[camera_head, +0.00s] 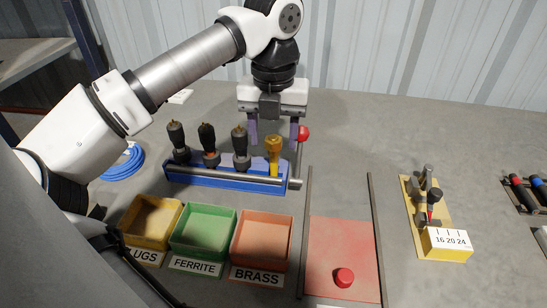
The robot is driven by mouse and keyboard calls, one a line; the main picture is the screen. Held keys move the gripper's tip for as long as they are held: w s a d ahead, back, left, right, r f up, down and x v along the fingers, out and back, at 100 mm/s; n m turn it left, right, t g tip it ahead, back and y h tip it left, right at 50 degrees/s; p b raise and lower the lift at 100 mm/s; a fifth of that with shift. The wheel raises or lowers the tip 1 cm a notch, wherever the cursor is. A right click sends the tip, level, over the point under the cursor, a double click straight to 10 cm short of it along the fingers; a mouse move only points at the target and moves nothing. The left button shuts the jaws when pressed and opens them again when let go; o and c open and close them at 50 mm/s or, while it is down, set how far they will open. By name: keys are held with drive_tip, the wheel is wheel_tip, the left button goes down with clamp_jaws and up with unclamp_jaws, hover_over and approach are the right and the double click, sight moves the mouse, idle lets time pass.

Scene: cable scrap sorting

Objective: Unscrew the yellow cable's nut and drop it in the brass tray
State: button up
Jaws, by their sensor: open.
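The yellow cable (274,148) stands upright at the right end of a blue holder (230,180), beside several dark cable ends. A nut on the yellow cable is too small to make out clearly. My gripper (273,136) points down above the right part of the holder. Its two purple fingers are apart, one to each side of and seemingly behind the yellow cable's top; I cannot tell the depth. Nothing shows held between them. The brass tray (248,262) is the orange-red box labelled BRASS, in front of the holder, and looks empty.
A green FERRITE tray (176,245) and a yellow LUGS tray (129,232) stand left of the brass tray. A grey bar (235,175) with a red-knobbed lever (303,133) runs along the holder. A red plate (325,240) lies between rails at right. A yellow stand (411,205) is farther right.

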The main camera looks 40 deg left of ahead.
clamp_jaws()
drive_tip(key=shift+f+n+b, duration=0.1)
drive_tip(key=shift+n+b, duration=0.45)
drive_tip(key=shift+n, duration=0.55)
drive_tip(key=shift+r+p, duration=1.85)
drive_tip(key=shift+r, duration=0.8)
drive_tip(key=shift+f, duration=0.1)
